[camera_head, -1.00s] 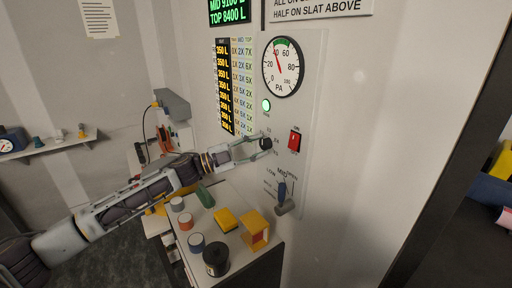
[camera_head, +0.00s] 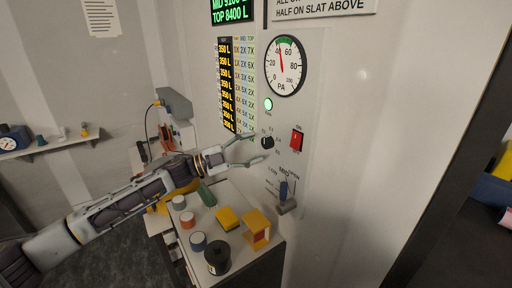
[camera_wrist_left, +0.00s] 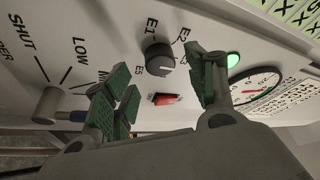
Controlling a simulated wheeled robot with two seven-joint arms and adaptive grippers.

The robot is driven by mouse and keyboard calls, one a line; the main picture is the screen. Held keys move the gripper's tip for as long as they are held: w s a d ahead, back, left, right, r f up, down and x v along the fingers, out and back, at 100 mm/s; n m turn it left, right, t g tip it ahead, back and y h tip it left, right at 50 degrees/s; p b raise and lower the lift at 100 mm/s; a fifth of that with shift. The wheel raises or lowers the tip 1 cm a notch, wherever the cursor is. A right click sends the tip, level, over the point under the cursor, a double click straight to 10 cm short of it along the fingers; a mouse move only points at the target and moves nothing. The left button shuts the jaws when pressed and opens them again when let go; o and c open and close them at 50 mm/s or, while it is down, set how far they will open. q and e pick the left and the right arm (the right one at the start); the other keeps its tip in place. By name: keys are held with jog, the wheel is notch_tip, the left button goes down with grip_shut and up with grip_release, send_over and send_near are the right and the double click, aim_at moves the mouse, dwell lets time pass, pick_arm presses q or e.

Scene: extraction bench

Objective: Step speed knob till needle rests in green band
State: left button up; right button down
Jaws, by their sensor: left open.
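The black speed knob (camera_head: 267,142) is on the pale wall panel, with E1, E2 and E5 among its marks. The knob also shows in the left wrist view (camera_wrist_left: 160,57), its light pointer line toward the lower right. My left gripper (camera_head: 260,148) is open, its fingers spread above and below the knob and apart from it. In the left wrist view the fingertips (camera_wrist_left: 163,80) stand either side of it. The round PA gauge (camera_head: 285,66) has a green band at the top; its red needle points slightly left of upright, at about the band's left part.
A red switch (camera_head: 297,140) is right of the knob, a lit green lamp (camera_head: 268,104) above it. A lever (camera_head: 286,196) marked LOW, MID and OPEN is below. A bench (camera_head: 222,250) holds jars and yellow blocks (camera_head: 257,229) under my left arm.

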pick_arm(q)
jog(key=v, duration=0.9)
jog(key=shift+a, duration=0.25)
